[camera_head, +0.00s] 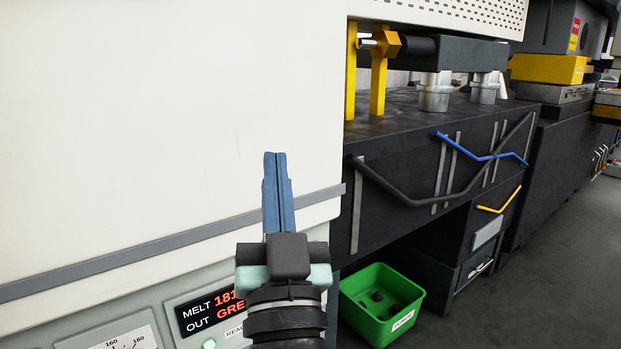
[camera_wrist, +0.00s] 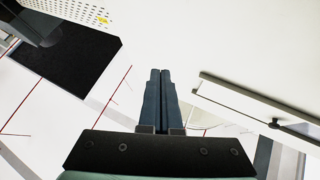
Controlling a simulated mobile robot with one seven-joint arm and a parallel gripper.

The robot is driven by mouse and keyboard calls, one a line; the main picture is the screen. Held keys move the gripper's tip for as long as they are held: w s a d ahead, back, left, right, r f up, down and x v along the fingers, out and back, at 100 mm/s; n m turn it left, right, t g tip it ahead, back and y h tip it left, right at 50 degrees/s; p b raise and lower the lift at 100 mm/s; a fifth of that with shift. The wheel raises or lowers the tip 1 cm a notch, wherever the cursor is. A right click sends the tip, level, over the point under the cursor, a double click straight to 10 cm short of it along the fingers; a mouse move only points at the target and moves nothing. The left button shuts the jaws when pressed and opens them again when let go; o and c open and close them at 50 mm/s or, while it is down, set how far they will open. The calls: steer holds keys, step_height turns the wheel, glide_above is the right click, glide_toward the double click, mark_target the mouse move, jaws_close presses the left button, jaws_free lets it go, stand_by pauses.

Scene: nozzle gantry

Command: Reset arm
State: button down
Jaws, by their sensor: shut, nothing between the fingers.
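My gripper (camera_head: 274,156) is raised in front of a large white machine panel (camera_head: 150,110) in the head view. Its two blue fingers lie together, with nothing between them. In the wrist view my gripper (camera_wrist: 160,73) shows the same shut fingers pointing away over white surfaces. I cannot tell how far the fingertips are from the panel.
To the right are a black bench (camera_head: 400,150), yellow posts (camera_head: 378,85), silver nozzles (camera_head: 435,92) and a green bin (camera_head: 372,322) holding dark pieces. The floor (camera_head: 550,270) at far right is clear.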

steer(key=s+d+r+t+h+p, duration=0.1)
steer(key=s+d+r+t+h, duration=0.25)
steer(key=s+r, duration=1.15)
step_height(320, 180, up, 29)
steer(key=w+p, duration=0.2)
steer(key=p, duration=2.6)
steer(key=shift+w+r+g, duration=0.2)
steer(key=shift+w+g, duration=0.05)
steer(key=shift+g, duration=0.2)
